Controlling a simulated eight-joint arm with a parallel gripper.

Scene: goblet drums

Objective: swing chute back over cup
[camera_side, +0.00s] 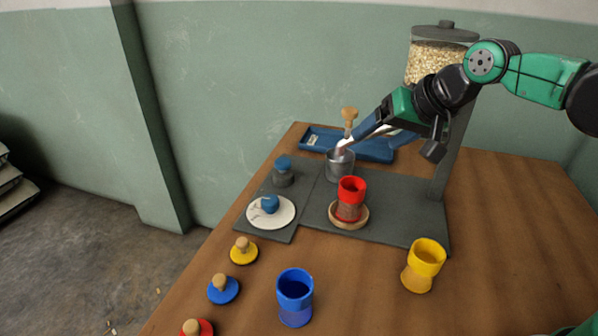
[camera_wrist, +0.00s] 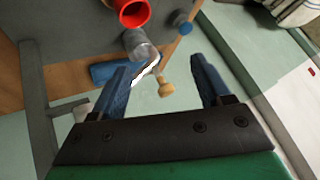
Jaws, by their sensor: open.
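The silver chute (camera_side: 346,143) slopes down from beside my gripper, its lower end at the grey metal cup (camera_side: 340,167). A wooden knob (camera_side: 349,114) stands up by the chute. The red goblet cup (camera_side: 351,192) sits in a wooden dish (camera_side: 336,218) in front of the metal cup. My gripper (camera_side: 372,128) is open, with its blue fingers near the chute and knob. In the wrist view, the knob (camera_wrist: 164,88) and chute (camera_wrist: 147,72) show between the open fingers (camera_wrist: 161,63). I cannot tell whether a finger touches the chute. My arm hides the chute's upper part.
The grain hopper (camera_side: 440,58) stands on a post behind my arm. A blue tray (camera_side: 375,149) lies behind the metal cup. A blue goblet (camera_side: 295,297), a yellow goblet (camera_side: 423,264) and several knobbed lids stand in front. A white plate (camera_side: 283,214) is left. The table's right side is clear.

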